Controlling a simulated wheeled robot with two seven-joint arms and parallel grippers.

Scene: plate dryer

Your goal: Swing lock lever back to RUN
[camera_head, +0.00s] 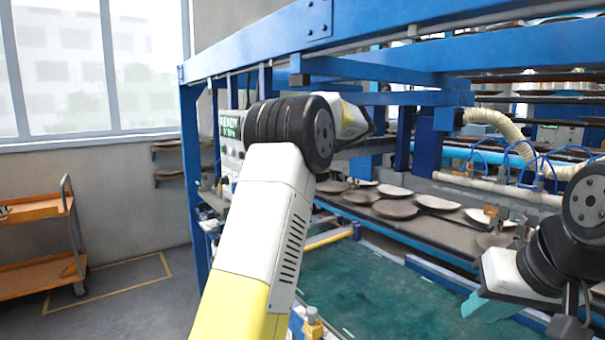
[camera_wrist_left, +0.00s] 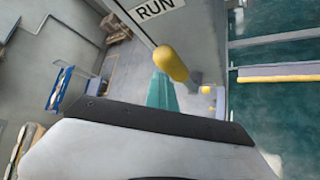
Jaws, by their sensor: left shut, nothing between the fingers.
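The lock lever's yellow knob (camera_wrist_left: 171,63) shows in the left wrist view, just below a white RUN label (camera_wrist_left: 158,9) on a grey panel. My left gripper (camera_wrist_left: 160,90) is shut and empty, its teal fingertips close to the knob's lower side; whether they touch it I cannot tell. In the head view my left arm covers its gripper and the lever. The control panel (camera_head: 231,127) with a green READY display shows partly behind that arm. My right gripper (camera_head: 480,305) is at the lower right of the head view, away from the panel; its finger gap is unclear.
The blue dryer frame (camera_head: 193,170) stands around the panel. Several brown plates (camera_head: 395,209) lie on the dark rack to the right, above a green surface (camera_head: 365,280). An orange cart (camera_head: 40,245) stands at the far left, with open floor between.

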